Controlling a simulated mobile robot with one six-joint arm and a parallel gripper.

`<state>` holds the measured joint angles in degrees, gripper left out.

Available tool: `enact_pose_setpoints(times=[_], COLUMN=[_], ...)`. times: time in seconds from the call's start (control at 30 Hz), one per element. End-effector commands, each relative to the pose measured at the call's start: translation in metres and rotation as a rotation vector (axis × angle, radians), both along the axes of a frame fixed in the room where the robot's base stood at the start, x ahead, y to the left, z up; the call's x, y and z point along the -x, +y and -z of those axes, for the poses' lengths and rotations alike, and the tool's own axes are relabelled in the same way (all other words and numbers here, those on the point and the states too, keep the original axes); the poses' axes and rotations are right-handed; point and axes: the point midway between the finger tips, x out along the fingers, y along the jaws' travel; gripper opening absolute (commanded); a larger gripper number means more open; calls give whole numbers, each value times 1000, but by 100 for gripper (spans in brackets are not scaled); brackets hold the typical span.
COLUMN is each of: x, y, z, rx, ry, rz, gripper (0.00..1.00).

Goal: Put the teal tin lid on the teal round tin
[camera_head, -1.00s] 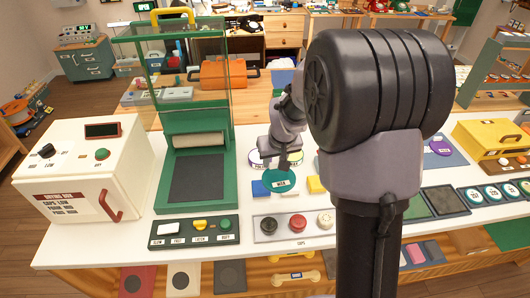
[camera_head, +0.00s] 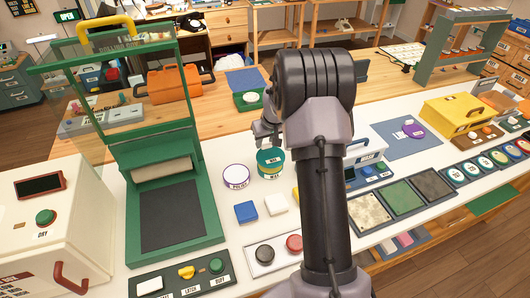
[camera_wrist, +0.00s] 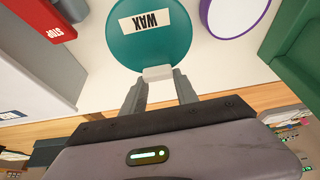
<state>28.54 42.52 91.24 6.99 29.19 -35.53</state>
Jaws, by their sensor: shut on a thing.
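The teal tin lid (camera_head: 270,155), a flat disc marked WAX, is over the teal round tin (camera_head: 271,174) on the white table. The tin's side with its pale label shows just below the lid. Whether the lid touches the tin or hovers slightly above it, I cannot tell. My gripper (camera_head: 267,137) is at the lid's far edge. In the wrist view the lid (camera_wrist: 150,45) fills the top middle, and my gripper (camera_wrist: 157,80) is shut on a small pale tab at its edge. The tin is hidden under the lid there.
A purple-rimmed white tin (camera_head: 236,177) stands close left of the teal tin. A blue block (camera_head: 246,211) and a white block (camera_head: 275,204) lie in front. A green press frame (camera_head: 207,215) is at the left. A small blue-and-white device (camera_head: 368,172) is to the right.

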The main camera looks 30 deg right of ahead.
Motion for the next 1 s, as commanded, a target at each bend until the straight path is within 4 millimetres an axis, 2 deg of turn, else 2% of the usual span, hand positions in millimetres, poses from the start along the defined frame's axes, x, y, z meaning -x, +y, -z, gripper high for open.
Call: enact_pose_setpoints(times=[0.03,0.13,0.47,0.5,0.6,0.87,1.0], x=[1,0,0,0,0,0,2], y=[0,0,0,0,0,0,1], z=[15,33,35,36,34,34,20], rx=[0,0,0,0,0,0,2], ry=[2,1,0,0,0,0,-2], rz=[0,-1,-1,-1,-1,-1,-1], gripper=[0,0,0,37,57,57,57])
